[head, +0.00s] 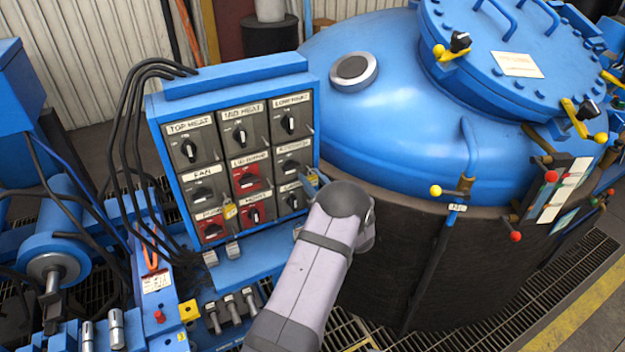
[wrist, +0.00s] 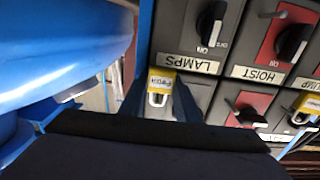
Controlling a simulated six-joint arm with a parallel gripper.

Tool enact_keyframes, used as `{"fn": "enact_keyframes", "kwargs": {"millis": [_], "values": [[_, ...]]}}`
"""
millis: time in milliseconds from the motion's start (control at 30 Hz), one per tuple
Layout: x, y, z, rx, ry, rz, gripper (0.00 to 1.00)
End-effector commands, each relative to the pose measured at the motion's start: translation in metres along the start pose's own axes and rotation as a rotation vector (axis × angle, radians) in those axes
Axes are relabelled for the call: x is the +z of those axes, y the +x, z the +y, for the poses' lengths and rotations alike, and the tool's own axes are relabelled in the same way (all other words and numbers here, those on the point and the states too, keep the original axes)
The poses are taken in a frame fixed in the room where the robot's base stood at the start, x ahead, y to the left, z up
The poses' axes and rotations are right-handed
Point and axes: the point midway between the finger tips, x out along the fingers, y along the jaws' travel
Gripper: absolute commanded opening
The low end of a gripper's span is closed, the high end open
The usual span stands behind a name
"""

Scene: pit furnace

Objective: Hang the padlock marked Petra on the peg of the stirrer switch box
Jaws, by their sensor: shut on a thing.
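My gripper (wrist: 160,98) is shut on a yellow padlock (wrist: 161,83) with a pale label, too small to read surely. In the wrist view its pale shackle points down the picture, and it sits in front of the panel beside the LAMPS switch box (wrist: 190,63). In the head view the held padlock (head: 313,179) shows only as a small yellow patch at the right edge of the panel. I cannot read a stirrer label; the right box of the middle row (head: 292,160) has a blurred label. Its peg is not clear, and I cannot tell whether the shackle touches one.
The switch panel (head: 235,72) carries rows of grey and red boxes with black knobs. Another yellow padlock (head: 230,211) hangs at the lower left boxes, also in the wrist view (wrist: 308,103). The blue furnace dome (head: 400,60) stands close on the right. Black cables loop at the panel's left.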

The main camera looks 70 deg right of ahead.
Motion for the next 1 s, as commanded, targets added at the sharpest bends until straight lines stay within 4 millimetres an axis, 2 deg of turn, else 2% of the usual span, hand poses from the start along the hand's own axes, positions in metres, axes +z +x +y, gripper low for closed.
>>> {"fn": "enact_keyframes", "kwargs": {"millis": [100,133,200,233,800,1000], "values": [[-0.003,0.002,-0.001,-0.003,-0.003,0.005,0.1],[-0.003,0.002,-0.001,-0.003,-0.003,0.005,0.32],[-0.003,0.002,-0.001,-0.004,-0.003,0.005,0.48],[-0.003,0.002,-0.002,-0.005,-0.003,0.005,0.51],[-0.001,0.002,-0.005,-0.013,-0.001,0.003,0.51],[0.0,-0.014,-0.001,-0.005,-0.001,0.002,0.51]]}}
